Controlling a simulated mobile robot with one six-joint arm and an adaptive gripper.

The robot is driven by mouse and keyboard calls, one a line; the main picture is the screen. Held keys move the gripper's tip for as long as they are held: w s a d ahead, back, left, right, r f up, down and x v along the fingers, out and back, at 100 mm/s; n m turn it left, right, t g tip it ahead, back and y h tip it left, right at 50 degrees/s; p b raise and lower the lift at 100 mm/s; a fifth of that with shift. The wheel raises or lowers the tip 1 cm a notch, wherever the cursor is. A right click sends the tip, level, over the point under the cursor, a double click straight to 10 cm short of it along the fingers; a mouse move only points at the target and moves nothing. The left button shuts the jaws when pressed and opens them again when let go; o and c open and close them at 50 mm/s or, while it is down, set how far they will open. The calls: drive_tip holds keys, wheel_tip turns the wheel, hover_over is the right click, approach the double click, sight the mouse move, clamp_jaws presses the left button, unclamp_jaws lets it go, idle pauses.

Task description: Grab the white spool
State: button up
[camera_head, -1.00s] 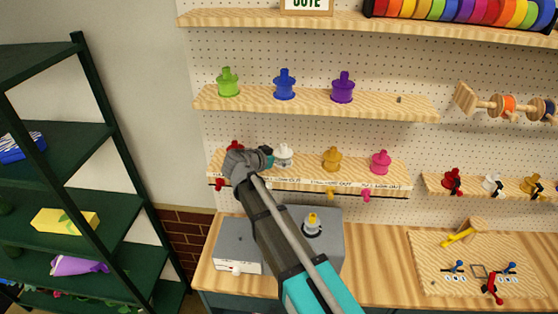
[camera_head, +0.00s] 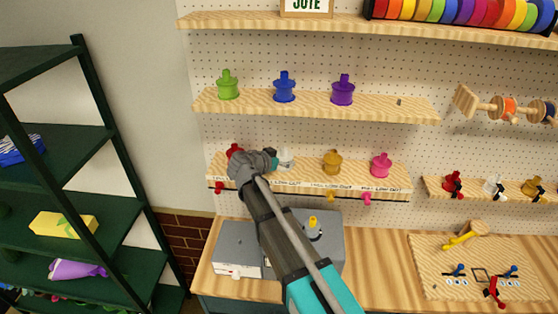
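The white spool (camera_head: 286,156) stands upright on the lower pegboard shelf, between a red spool (camera_head: 235,152) and an orange-yellow spool (camera_head: 332,162). My gripper (camera_head: 271,160) is at that shelf, just left of the white spool in the picture, and its wrist covers part of the spool's left side. My arm hides the gripper's fingers, so I cannot tell whether they are open or shut, or whether they touch the spool.
A pink spool (camera_head: 381,165) stands farther right on the same shelf. Green (camera_head: 228,86), blue (camera_head: 284,87) and purple (camera_head: 343,90) spools stand on the shelf above. A grey box (camera_head: 330,232) with a yellow-topped piece sits on the bench below. A dark green rack (camera_head: 108,150) stands left.

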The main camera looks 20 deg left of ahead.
sight(283, 148)
drive_tip(key=shift+c, duration=1.4)
drive_tip(key=shift+r, duration=0.1)
wheel_tip(283, 148, up, 10)
drive_tip(key=p, duration=1)
